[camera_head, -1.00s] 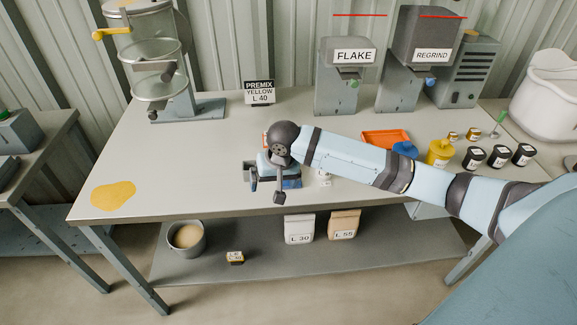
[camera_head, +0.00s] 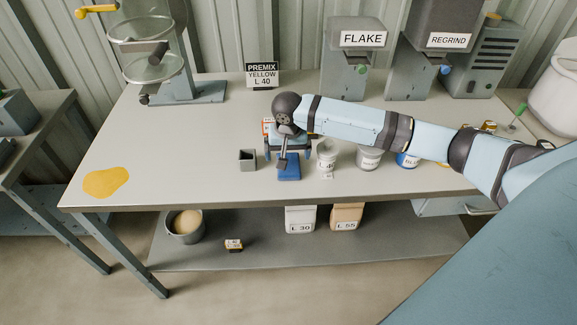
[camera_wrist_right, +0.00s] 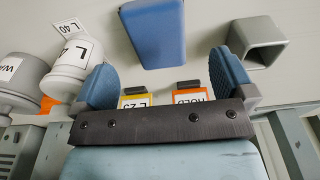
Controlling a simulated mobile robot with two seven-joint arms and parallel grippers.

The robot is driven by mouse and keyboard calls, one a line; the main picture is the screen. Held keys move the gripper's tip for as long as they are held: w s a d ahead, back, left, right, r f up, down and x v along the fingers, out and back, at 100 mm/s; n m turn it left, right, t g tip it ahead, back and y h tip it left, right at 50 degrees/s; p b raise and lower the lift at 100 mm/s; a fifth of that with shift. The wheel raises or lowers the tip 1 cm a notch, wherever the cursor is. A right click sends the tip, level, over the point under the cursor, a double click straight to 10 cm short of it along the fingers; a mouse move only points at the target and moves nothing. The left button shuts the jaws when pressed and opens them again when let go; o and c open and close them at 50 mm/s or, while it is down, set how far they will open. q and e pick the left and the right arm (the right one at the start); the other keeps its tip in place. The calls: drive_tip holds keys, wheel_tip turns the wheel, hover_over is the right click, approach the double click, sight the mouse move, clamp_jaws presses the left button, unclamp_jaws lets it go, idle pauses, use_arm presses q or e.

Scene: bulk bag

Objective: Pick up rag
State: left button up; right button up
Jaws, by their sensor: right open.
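A blue, padded block-like thing with rounded edges, which I take for the rag, lies on the table (camera_head: 190,178) near its front edge (camera_head: 289,172). In the right wrist view the rag (camera_wrist_right: 155,30) shows at the top, beyond the fingertips. My right gripper (camera_head: 287,148) is over the table just behind the rag, partly hidden by its own wrist. In the wrist view my right gripper (camera_wrist_right: 165,78) has its two blue fingers wide apart, with nothing held between them. My left gripper is not in view.
A small square grey open box (camera_head: 248,160) stands left of the rag. A white labelled cup (camera_head: 326,155) and other pots (camera_head: 369,158) stand to the right. Yellow and orange labelled items (camera_wrist_right: 190,98) show behind the gripper.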

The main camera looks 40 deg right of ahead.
sight(289, 163)
drive_tip(key=f, duration=0.4)
drive_tip(key=w+d+f, duration=0.1)
drive_tip(key=shift+w+f, duration=0.1)
drive_tip(key=shift+f, duration=0.3)
drive_tip(key=c, duration=1)
